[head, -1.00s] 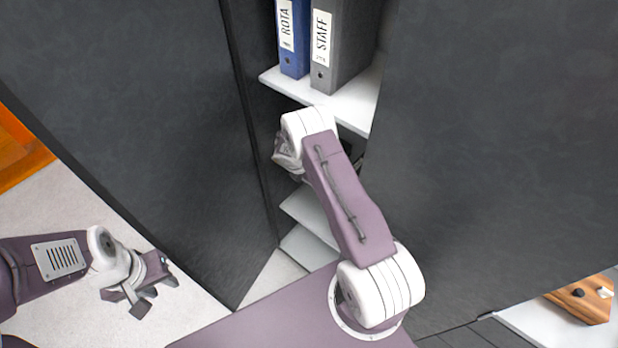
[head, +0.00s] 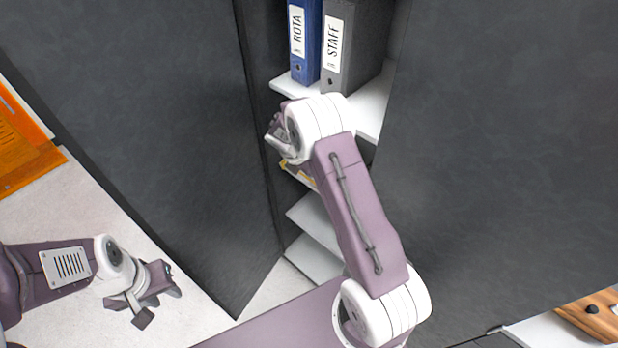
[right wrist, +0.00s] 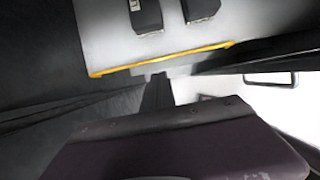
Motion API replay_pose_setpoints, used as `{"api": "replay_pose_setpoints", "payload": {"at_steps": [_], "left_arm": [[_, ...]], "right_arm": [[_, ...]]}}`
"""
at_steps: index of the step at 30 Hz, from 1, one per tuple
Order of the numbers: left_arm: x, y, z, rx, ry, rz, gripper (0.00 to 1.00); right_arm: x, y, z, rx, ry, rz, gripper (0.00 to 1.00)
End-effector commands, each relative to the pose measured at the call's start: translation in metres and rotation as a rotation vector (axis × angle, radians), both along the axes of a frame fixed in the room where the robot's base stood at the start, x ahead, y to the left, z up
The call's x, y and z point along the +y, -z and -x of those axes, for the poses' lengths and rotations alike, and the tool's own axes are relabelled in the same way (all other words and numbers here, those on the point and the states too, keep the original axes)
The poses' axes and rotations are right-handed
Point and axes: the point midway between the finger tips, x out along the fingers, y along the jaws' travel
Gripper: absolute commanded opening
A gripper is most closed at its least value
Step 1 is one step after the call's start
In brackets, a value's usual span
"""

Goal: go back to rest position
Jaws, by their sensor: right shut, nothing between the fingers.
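In the head view my right arm reaches up the middle, its wrist raised in front of the open dark cabinet's shelves. My right gripper (right wrist: 157,92) shows in the right wrist view as a narrow dark shape, shut and empty; in the head view it is mostly hidden behind its own wrist. My left gripper (head: 157,299) is low at the left in the head view, over the pale floor, with its fingers apart and nothing between them.
Dark cabinet panels (head: 130,130) stand left and right of the shelves. A blue ROTA binder (head: 305,66) and a grey STAFF binder (head: 352,45) stand on the upper shelf (head: 368,112). A yellow-edged shelf (right wrist: 165,60) is close in the right wrist view. Orange furniture (head: 25,150) is at left.

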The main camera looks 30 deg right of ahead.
Motion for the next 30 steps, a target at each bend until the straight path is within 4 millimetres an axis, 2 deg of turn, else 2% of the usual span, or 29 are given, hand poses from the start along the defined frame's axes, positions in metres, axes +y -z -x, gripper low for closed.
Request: {"api": "replay_pose_setpoints", "payload": {"at_steps": [14,16,18,19,20,23,26,27,30], "left_arm": [[0.0,0.001,0.0,0.0,0.0,0.0,0.34],[0.0,0.013,0.0,0.0,0.0,0.0,0.34],[0.0,0.032,0.0,0.0,0.0,0.0,0.34],[0.0,0.041,0.0,0.0,0.0,0.0,0.34],[0.0,0.051,0.0,0.0,0.0,0.0,0.34],[0.0,0.079,0.0,0.001,0.0,0.0,0.34],[0.0,0.102,0.0,0.001,0.0,0.0,0.34],[0.0,0.109,0.0,0.0,0.0,0.0,0.34],[0.0,0.113,0.0,0.0,0.0,0.0,0.34]], "right_arm": [[0.0,0.001,0.0,-0.001,0.0,0.0,0.0],[0.001,0.004,-0.005,-0.021,-0.003,0.001,0.0],[0.003,-0.013,-0.017,-0.088,-0.008,0.001,0.0],[0.005,-0.019,-0.014,-0.109,-0.006,-0.002,0.0],[0.008,-0.023,-0.008,-0.122,0.002,-0.013,0.0],[0.028,-0.026,0.037,-0.173,0.135,-0.114,0.0],[0.053,-0.013,0.099,-0.234,0.471,-0.277,0.0],[0.064,-0.006,0.127,-0.253,0.648,-0.343,0.0],[0.084,0.011,0.186,-0.273,1.106,-0.461,0.0]]}}
